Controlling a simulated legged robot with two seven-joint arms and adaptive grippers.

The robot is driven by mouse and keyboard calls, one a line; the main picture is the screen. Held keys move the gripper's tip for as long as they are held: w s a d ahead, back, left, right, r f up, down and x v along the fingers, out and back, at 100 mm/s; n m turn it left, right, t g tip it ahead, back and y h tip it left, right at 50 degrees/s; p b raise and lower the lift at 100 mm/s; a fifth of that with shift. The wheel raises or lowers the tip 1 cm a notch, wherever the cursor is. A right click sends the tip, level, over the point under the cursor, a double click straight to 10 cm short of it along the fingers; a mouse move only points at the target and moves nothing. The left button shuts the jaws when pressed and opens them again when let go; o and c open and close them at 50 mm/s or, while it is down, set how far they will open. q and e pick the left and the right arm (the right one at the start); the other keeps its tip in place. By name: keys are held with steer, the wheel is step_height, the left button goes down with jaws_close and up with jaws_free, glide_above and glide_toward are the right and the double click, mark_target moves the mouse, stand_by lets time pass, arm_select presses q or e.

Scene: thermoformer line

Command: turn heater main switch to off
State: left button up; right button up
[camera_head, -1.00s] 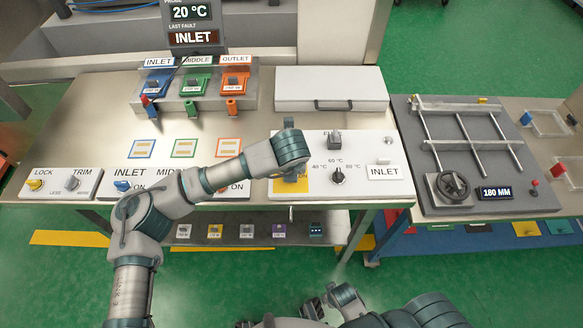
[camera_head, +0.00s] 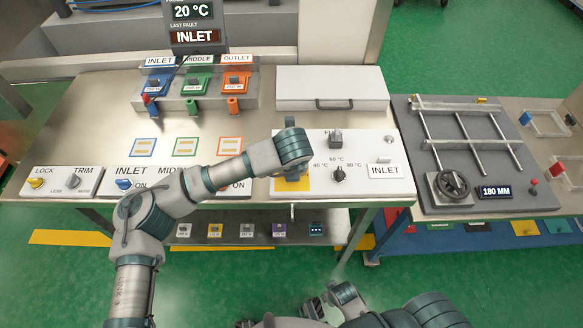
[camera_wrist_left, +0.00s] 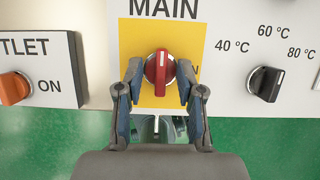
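The heater main switch is a red rotary knob (camera_wrist_left: 160,66) on a yellow plate (camera_wrist_left: 133,35) marked MAIN. Its grip bar stands about vertical, with a white mark at its upper part. An ON label (camera_wrist_left: 195,73) is partly hidden right of the knob. My left gripper (camera_wrist_left: 159,78) is open, with one finger on each side of the knob and small gaps showing. In the head view, my left wrist covers the knob, and part of the yellow plate (camera_head: 304,184) shows below it. My right gripper (camera_head: 329,301) is low at the bottom edge, away from the panel.
A temperature knob (camera_head: 338,174) and an INLET label (camera_head: 385,171) are right of the switch. The orange OUTLET knob (camera_wrist_left: 14,88) is to its left. A closed white box (camera_head: 331,88) stands behind the panel. A grey frame station (camera_head: 440,140) is further right.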

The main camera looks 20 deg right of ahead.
arm_select(q)
steer(key=v, duration=1.2)
steer(key=shift+s+f, duration=0.1)
